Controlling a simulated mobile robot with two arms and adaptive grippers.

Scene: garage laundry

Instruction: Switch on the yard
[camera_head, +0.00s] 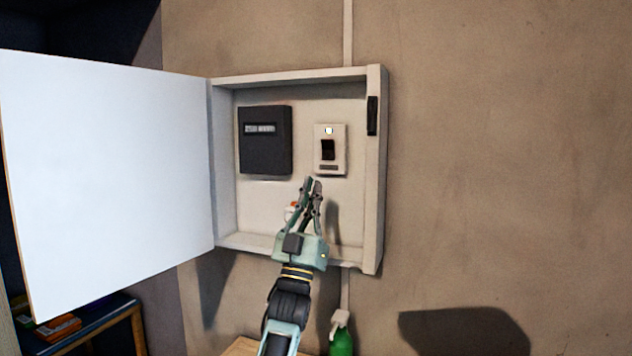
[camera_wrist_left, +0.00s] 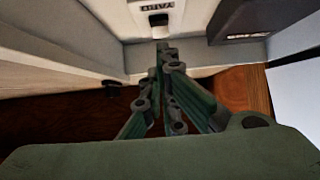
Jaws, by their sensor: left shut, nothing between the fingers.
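The yard switch (camera_head: 329,149) is a pale plate inside the open wall box. It has a black rocker, a lit lamp at the top and a dark label at the bottom. In the left wrist view the switch (camera_wrist_left: 158,19) shows upside down at the top, with a label reading YARD. My left gripper (camera_head: 312,181) is shut and empty, pointing up, with its tips just below the plate's lower left. In the left wrist view my left gripper (camera_wrist_left: 165,48) points towards the rocker. I cannot tell whether it touches anything. My right gripper is out of view.
The box (camera_head: 375,220) has side walls and a lower ledge around the switch. Its white door (camera_head: 110,180) stands wide open to the left. A black meter (camera_head: 265,140) is left of the switch. An orange-and-white item is partly hidden behind my gripper. A green bottle (camera_head: 342,342) is below.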

